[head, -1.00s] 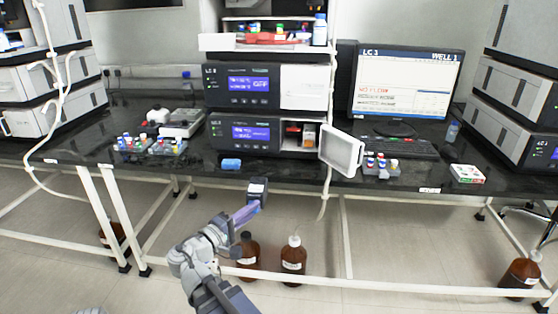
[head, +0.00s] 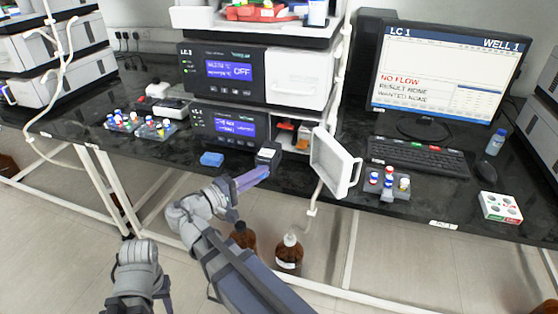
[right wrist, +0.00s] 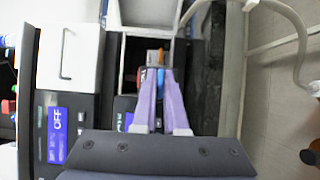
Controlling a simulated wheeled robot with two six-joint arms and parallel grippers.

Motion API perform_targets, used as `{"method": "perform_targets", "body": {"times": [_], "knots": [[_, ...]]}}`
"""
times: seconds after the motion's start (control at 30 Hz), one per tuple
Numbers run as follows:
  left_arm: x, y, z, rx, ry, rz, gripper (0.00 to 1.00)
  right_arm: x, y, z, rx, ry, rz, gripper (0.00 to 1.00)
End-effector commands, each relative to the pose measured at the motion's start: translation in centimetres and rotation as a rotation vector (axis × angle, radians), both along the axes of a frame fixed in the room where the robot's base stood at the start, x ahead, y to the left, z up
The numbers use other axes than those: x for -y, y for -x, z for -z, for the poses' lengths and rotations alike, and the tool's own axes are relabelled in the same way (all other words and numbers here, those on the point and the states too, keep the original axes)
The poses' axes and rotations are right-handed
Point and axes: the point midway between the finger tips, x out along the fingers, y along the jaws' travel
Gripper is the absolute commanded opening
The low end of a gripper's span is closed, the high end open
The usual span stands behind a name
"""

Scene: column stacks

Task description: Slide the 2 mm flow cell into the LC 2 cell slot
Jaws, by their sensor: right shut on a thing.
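My right gripper (head: 262,174), with purple fingers, is shut on a small dark block with a pale label, likely the flow cell (head: 268,153). It holds the block just in front of the bench edge, below and left of an open compartment (head: 287,136) in the lower instrument. The compartment's white door (head: 333,163) is swung open to the right. Orange and red parts show inside; I cannot make out the slot itself. In the right wrist view the purple fingers (right wrist: 158,75) point toward the opening, and the block is hard to make out.
A blue block (head: 212,159) lies on the bench left of the gripper. Vial racks (head: 140,127) stand further left; another rack (head: 388,183) stands right of the door. A monitor (head: 447,78) reads "NO FLOW". Brown bottles (head: 289,252) stand on the floor.

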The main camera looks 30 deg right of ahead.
Motion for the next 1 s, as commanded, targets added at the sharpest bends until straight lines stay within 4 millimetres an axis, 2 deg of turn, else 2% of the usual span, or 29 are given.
{"method": "perform_targets", "body": {"times": [0.37,1.0], "knots": [[0.0,0.0,-0.1,0.000,0.000,0.000,0.45,-0.2,-0.3,-0.1,0.000,0.001,0.000,0.00],[0.0,0.0,-0.1,0.000,0.000,0.000,0.45,3.0,-2.9,-0.1,0.000,0.001,0.002,0.00]]}}
